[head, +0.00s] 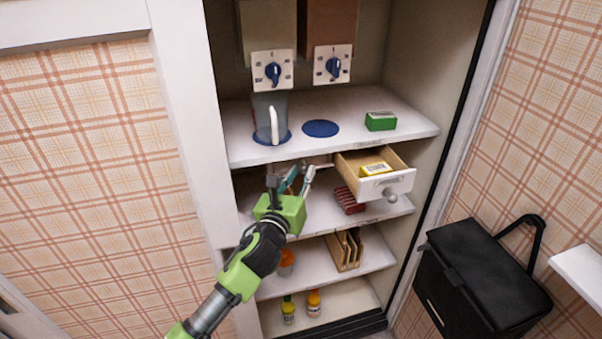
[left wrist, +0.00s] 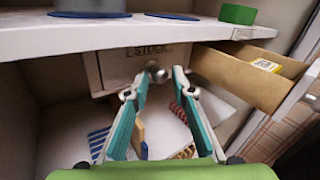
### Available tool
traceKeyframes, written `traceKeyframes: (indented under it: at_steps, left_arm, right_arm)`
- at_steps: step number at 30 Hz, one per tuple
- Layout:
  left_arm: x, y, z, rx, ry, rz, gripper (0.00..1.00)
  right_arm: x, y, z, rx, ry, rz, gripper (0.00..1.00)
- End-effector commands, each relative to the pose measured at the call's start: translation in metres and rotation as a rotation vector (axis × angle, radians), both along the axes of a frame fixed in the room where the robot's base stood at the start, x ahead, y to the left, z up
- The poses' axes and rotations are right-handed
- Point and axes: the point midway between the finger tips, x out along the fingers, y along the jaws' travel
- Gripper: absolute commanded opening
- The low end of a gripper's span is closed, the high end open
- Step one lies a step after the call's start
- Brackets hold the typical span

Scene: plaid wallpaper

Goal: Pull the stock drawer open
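The stock drawer (left wrist: 118,66) is a pale front marked "STOCK" with a round metal knob (left wrist: 157,74), under the upper shelf in the left wrist view. It looks shut. My left gripper (left wrist: 160,76) is open, with its two teal fingers on either side of the knob and small gaps visible; I cannot tell whether the knob is fully between the tips or just beyond them. In the head view my left gripper (head: 299,180) reaches in below the upper shelf and, with the shelf edge, hides most of this drawer. My right gripper is not in view.
A neighbouring drawer (head: 388,182) to the right stands open with a yellow box (head: 375,168) in it. The upper shelf (head: 350,143) holds a jug (head: 266,112) and a green box (head: 380,121). Red packets (head: 349,203) lie below. A black bag (head: 478,280) is at right.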

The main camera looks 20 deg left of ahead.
Motion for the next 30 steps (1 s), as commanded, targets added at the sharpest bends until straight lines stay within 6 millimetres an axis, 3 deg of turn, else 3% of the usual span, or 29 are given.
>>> traceKeyframes:
  at_steps: [11, 14, 20, 25, 30]
  left_arm:
    - [0.005, 0.000, 0.000, -0.001, 0.000, 0.000, 0.23]
    - [0.005, 0.000, 0.000, -0.001, 0.000, 0.000, 0.00]
    - [0.004, -0.001, 0.000, -0.001, 0.000, 0.000, 0.00]
    - [-0.009, -0.010, 0.001, -0.002, 0.002, -0.002, 0.00]
    - [-0.035, -0.027, 0.002, -0.003, 0.005, -0.002, 0.00]
  right_arm:
    - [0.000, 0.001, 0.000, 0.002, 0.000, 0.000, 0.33]
    - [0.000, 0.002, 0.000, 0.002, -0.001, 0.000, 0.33]
    - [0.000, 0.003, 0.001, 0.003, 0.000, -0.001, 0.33]
    - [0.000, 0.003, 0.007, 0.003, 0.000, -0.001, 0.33]
    - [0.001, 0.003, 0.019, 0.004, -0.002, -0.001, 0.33]
